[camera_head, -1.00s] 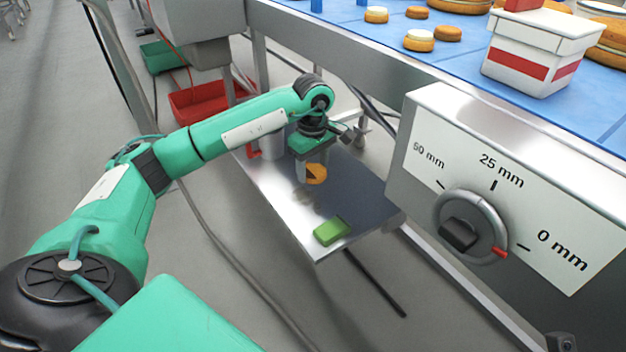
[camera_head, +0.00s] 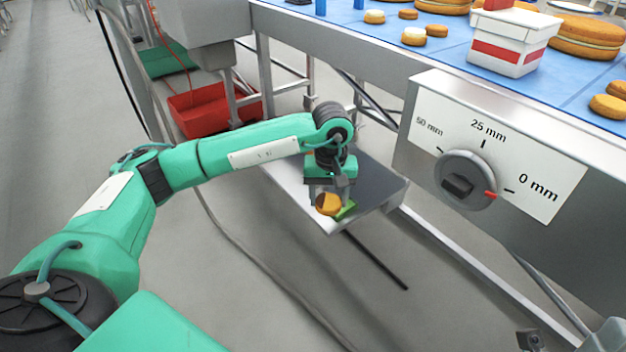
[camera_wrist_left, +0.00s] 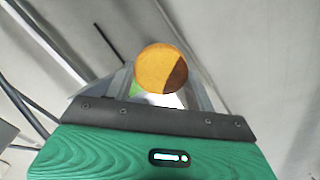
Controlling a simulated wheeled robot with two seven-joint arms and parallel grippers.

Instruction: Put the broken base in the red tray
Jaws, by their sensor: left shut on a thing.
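The broken base (camera_head: 327,204) is a round orange-brown disc with a dark wedge on one side. My left gripper (camera_head: 326,197) points down and is shut on it, over the front end of the small metal shelf (camera_head: 378,183). In the left wrist view the broken base (camera_wrist_left: 155,69) sits between the fingertips (camera_wrist_left: 160,80), its dark wedge at right. The red tray (camera_head: 198,121) is on the floor at the back left, partly behind a metal leg and apart from the gripper.
A green block (camera_head: 347,209) lies on the shelf, partly hidden behind the held base. A green tray (camera_head: 165,60) is behind the red one. The blue belt (camera_head: 480,42) with rounds and a white tub (camera_head: 511,45) is above right. A dial box (camera_head: 470,180) stands right of the shelf.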

